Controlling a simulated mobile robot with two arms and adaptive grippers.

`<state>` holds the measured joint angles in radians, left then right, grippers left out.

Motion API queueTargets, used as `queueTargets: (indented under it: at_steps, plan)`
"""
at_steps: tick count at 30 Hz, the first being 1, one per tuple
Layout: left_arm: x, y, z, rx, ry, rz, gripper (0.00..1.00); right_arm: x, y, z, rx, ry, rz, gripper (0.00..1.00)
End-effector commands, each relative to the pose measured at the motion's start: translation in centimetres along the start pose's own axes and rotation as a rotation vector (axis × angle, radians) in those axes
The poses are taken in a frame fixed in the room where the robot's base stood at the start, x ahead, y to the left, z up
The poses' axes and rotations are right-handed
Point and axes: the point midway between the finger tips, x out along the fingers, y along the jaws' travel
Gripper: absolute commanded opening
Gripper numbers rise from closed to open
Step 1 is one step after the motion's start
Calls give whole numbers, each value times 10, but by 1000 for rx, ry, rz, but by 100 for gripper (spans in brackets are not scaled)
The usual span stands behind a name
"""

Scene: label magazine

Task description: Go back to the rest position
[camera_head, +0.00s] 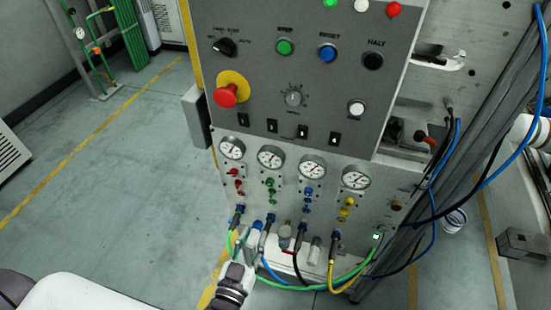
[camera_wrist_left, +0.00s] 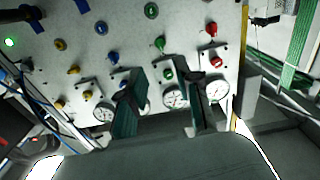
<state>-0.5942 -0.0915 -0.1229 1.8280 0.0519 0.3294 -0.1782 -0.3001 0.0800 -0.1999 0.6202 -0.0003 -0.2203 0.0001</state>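My left gripper (camera_head: 248,240) is low in front of the left part of the grey control panel (camera_head: 325,150) in the head view. In the left wrist view, which sees the panel upside down, the two dark fingers of this gripper (camera_wrist_left: 164,105) stand apart. Nothing is held between them. A round gauge (camera_wrist_left: 174,98) and a green knob (camera_wrist_left: 168,75) show in the gap behind. In the head view the fingers overlap the hose ends, and I cannot tell whether they touch. My right gripper is not in view.
Below the gauges (camera_head: 313,167) several coloured hoses loop out, among them a yellow one (camera_head: 345,284) and a green one (camera_head: 318,288). A red stop button (camera_head: 226,96) sticks out of the panel. Blue cables (camera_head: 452,160) hang at right. The floor (camera_head: 120,160) at left is clear.

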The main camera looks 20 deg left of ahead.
Motion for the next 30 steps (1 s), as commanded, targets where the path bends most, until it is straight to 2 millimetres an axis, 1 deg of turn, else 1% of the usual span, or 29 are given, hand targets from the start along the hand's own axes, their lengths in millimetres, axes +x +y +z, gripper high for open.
queueTargets:
  at_steps: [3, 5, 7, 8, 11, 12, 14, 15, 17, 18, 20, 21, 23, 24, 26, 27, 30]
  plan:
    - [0, 0, 0, 0, -1, 0, 33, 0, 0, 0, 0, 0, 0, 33]
    - [0, 1, 4, 0, -9, 2, 33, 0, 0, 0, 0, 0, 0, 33]
    - [-1, 3, 18, 1, -41, 12, 33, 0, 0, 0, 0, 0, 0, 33]
    - [-2, 4, 28, 2, -65, 19, 33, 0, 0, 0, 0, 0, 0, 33]
    - [-10, 12, 80, 6, -189, 53, 33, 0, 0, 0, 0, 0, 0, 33]
    - [-17, 14, 107, 8, -256, 70, 33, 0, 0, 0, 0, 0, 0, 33]
    - [-30, 17, 150, 16, -367, 95, 33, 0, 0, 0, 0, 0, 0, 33]
    - [-42, 18, 180, 21, -444, 109, 33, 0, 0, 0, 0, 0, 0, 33]
    - [-62, 16, 221, 30, -560, 128, 33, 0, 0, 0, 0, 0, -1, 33]
    - [-78, 14, 248, 38, -638, 138, 33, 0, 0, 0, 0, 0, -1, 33]
    - [-104, 9, 285, 50, -758, 150, 33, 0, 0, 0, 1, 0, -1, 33]
    - [-123, 3, 309, 60, -838, 156, 33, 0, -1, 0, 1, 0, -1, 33]
    - [-155, -7, 340, 76, -957, 161, 33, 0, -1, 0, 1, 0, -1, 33]
    - [-176, -15, 359, 87, -1035, 161, 33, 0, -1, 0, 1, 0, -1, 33]
    - [-208, -29, 381, 105, -1144, 158, 33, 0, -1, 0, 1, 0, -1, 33]
    - [-228, -37, 393, 115, -1210, 154, 33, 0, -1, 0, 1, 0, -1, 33]
    - [-269, -57, 413, 138, -1345, 141, 33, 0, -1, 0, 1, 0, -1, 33]
